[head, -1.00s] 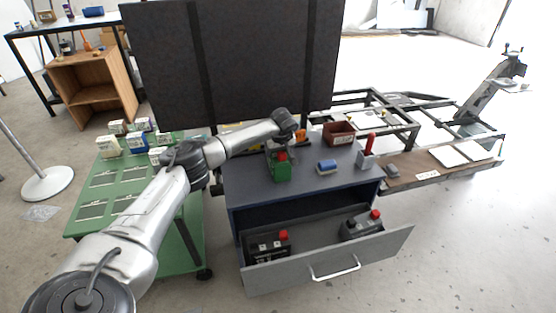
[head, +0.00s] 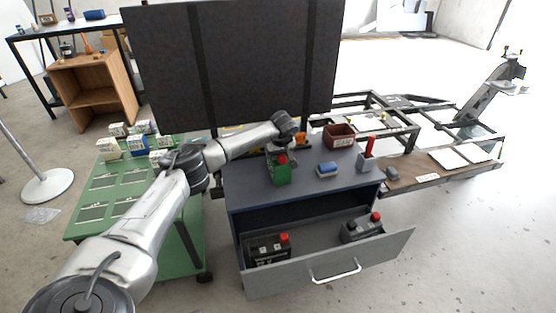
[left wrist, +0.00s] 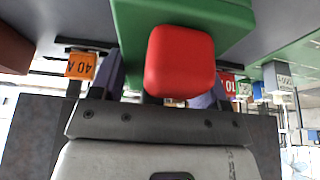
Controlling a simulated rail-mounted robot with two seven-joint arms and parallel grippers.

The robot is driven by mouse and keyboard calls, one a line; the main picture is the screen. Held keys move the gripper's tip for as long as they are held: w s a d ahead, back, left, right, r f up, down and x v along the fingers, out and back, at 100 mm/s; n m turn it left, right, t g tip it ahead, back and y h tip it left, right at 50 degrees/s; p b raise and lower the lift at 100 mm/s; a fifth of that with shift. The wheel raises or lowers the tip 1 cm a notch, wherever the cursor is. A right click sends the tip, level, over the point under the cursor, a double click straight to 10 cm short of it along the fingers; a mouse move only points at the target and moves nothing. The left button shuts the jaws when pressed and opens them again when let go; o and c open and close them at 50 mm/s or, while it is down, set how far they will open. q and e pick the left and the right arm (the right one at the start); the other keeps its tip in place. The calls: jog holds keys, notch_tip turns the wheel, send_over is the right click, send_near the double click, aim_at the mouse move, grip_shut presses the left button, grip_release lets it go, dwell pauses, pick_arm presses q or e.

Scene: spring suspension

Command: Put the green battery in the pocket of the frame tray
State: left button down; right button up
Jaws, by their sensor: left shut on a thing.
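The green battery (head: 281,175) stands on the dark top of the drawer cabinet, near its left side, with a red cap on it. My left gripper (head: 281,154) is at its top, shut on it. In the left wrist view the green battery (left wrist: 225,30) and its large red cap lie just past the fingers (left wrist: 165,88); the grip itself is partly hidden. I cannot tell whether the battery is lifted. A dark metal frame (head: 411,138) stands at the right; I cannot make out the tray's pocket. My right gripper is not in view.
The cabinet top (head: 250,185) also holds a blue block (head: 327,169), a brown bin (head: 339,135) and a red-handled tool (head: 369,148). The open drawer (head: 335,275) holds two dark batteries. A green cart (head: 120,195) with boxes stands left. A black panel (head: 265,65) rises behind.

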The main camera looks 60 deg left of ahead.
pick_arm(q)
jog(key=shift+r, duration=0.25)
jog(key=shift+r+p, duration=0.35)
jog(key=shift+r, duration=0.2)
notch_tip(320, 180, up, 3)
jog(key=shift+r+p, duration=0.1)
jog(key=shift+p, duration=0.6)
jog(key=w+d+r+p, duration=0.3)
jog(key=d+r, duration=0.3)
jog(key=d, duration=0.4)
jog(key=shift+w+d+r+p, duration=0.3)
jog(key=shift+w+d+p, duration=0.1)
jog(key=shift+w, duration=0.2)
